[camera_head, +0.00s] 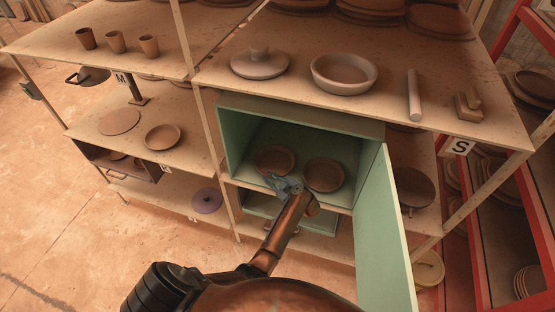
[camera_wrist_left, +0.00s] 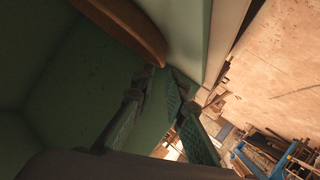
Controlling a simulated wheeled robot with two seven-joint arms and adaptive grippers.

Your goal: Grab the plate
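Two round brown plates sit in the open green cabinet (camera_head: 235,140) in the head view: a left plate (camera_head: 276,157) and a right plate (camera_head: 323,170). My left gripper (camera_head: 284,183) is at the cabinet opening, just in front of the left plate and left of the right plate's front rim. In the left wrist view, a brown rim (camera_wrist_left: 128,26) lies just beyond the fingertips (camera_wrist_left: 160,76). The fingers stand apart with a gap between them, and nothing shows held. I cannot tell whether a fingertip touches a rim. My right gripper is not in view.
The cabinet's green door (camera_head: 383,235) stands open on the right of my left arm. Above is a shelf (camera_head: 290,90) with a lidded dish (camera_head: 260,66), a bowl (camera_head: 343,73) and a roller (camera_head: 414,95). Shelves with more pottery stand left; a red rack (camera_head: 478,255) stands right.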

